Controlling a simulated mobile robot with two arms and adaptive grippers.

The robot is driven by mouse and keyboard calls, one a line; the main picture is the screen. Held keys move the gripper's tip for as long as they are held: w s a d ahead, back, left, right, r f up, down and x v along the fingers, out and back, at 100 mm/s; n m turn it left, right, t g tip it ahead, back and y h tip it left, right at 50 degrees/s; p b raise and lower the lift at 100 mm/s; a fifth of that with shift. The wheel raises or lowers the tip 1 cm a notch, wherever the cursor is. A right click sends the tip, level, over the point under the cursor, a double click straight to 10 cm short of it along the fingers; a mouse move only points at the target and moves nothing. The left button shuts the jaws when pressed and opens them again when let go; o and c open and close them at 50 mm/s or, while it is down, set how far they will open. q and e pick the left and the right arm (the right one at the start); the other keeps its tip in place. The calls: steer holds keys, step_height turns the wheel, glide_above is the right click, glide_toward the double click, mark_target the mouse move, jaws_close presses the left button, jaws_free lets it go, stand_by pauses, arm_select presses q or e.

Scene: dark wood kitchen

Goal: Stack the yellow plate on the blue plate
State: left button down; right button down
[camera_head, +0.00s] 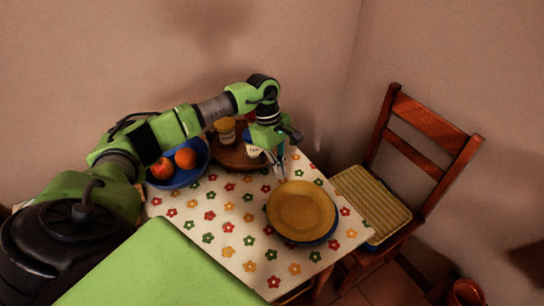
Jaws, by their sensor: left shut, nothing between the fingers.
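The yellow plate (302,207) lies on top of the blue plate (322,240) near the table's right side. Only a strip of the blue plate's rim shows below the yellow plate's lower right edge. My left gripper (281,177) points down just above and behind the yellow plate's upper left rim. Its fingers are shut with nothing between them. Whether its tips touch the rim is hard to tell. My right gripper is out of view.
A blue bowl (188,178) with orange and red fruit stands at the table's back left. A round wooden tray (232,157) with jars is behind my gripper. A chair (428,128) stands at the right. The flowered tablecloth (228,226) is clear at front left.

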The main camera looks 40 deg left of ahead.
mark_target(290, 183)
arm_select(q)
steer(key=shift+d, duration=0.5)
steer(key=shift+s+d+f+b, duration=0.15)
steer(key=shift+d+b, duration=0.25)
steer(key=shift+d, duration=0.65)
steer(key=shift+a, duration=0.1)
